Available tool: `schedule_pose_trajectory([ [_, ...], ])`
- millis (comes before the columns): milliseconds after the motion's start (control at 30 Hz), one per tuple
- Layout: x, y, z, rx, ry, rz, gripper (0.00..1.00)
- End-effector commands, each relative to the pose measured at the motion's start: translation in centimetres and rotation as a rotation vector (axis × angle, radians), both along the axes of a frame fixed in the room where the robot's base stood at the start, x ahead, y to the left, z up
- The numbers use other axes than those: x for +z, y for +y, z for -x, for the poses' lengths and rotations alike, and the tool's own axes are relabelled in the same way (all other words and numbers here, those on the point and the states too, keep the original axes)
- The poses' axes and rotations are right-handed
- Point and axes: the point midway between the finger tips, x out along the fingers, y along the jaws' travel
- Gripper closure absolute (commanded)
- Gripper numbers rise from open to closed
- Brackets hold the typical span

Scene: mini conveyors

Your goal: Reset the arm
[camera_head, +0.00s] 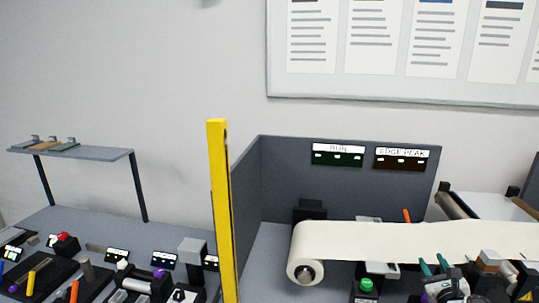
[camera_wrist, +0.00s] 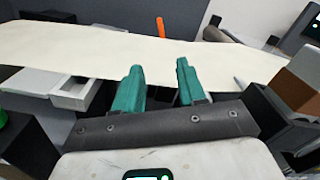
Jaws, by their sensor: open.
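My gripper (camera_head: 434,267) is low at the right of the head view, in front of the cream conveyor belt (camera_head: 380,238). Its two teal fingers stand apart with nothing between them. In the wrist view my gripper (camera_wrist: 160,84) points toward the belt (camera_wrist: 100,45), and its fingertips overlap the belt's near edge in the picture. I cannot tell whether they touch it. The belt's left roller end shows in the head view; its right end runs out of that picture.
A green button (camera_head: 366,285) stands below the belt. An orange stick (camera_head: 407,215) rises behind it. A brown box (camera_wrist: 298,82) is close at my gripper's right. A yellow post (camera_head: 223,215) stands between the belt station and a cluttered bench (camera_head: 110,226) at left.

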Motion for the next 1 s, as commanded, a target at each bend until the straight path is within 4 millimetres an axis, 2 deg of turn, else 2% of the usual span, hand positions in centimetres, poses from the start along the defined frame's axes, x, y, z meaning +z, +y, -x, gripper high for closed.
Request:
schedule_pose_trajectory([
  [367, 0.0, 0.4, 2.0, 0.090, 0.129, 0.278, 0.60],
  [667, -0.8, 2.5, 5.4, 0.266, 0.336, 0.723, 0.60],
  [767, -1.6, 4.1, 7.3, 0.368, 0.432, 0.936, 0.60],
  [867, -2.9, 6.6, 10.1, 0.517, 0.545, 1.204, 0.60],
  [1000, -5.3, 11.3, 15.6, 0.790, 0.685, 1.606, 0.60],
])
